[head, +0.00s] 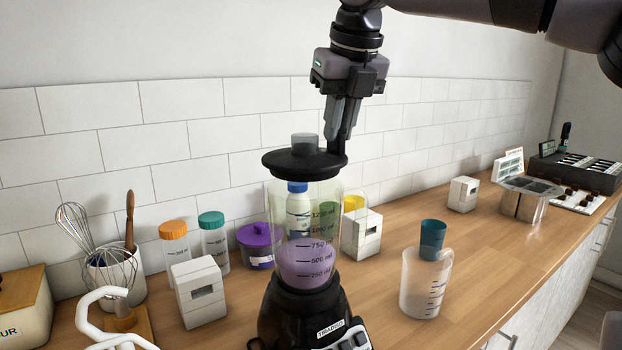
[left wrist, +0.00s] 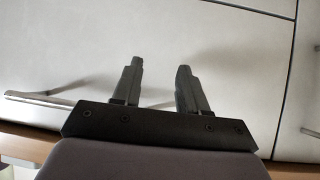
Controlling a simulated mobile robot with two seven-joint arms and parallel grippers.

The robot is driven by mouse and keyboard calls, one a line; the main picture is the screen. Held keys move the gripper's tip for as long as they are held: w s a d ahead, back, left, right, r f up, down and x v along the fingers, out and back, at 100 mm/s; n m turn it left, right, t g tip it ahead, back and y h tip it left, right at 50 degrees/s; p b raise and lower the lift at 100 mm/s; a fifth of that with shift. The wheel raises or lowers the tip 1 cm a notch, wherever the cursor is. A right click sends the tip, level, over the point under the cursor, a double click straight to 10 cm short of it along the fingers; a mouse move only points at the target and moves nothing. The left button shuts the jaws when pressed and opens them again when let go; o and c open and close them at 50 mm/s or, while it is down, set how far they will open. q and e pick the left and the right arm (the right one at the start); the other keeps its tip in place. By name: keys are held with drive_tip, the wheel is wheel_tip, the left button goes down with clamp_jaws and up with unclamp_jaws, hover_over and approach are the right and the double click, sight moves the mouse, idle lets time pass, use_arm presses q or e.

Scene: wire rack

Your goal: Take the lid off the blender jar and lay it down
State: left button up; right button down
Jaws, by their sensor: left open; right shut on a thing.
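The blender jar (head: 308,220) is clear, with volume marks and purple contents at its bottom, and stands upright on a black blender base (head: 300,312). The black lid (head: 300,163) with a clear grey cap (head: 305,143) is level at the jar's mouth; I cannot tell whether it rests on the rim or is just above it. My right gripper (head: 342,142) points down and is shut on the lid's right edge. My left gripper (left wrist: 157,85) shows only in the left wrist view, open and empty in front of a pale cabinet front.
A clear measuring jug (head: 423,285) with a blue cup (head: 432,240) stands right of the blender. Small white boxes (head: 199,291), capped bottles (head: 174,250), a purple pot (head: 257,245) and a whisk crock (head: 112,275) stand left and behind. The wooden counter (head: 485,255) right of the jug has free room.

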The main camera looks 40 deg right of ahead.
drive_tip(key=shift+r, duration=2.35)
drive_tip(key=shift+f, duration=0.1)
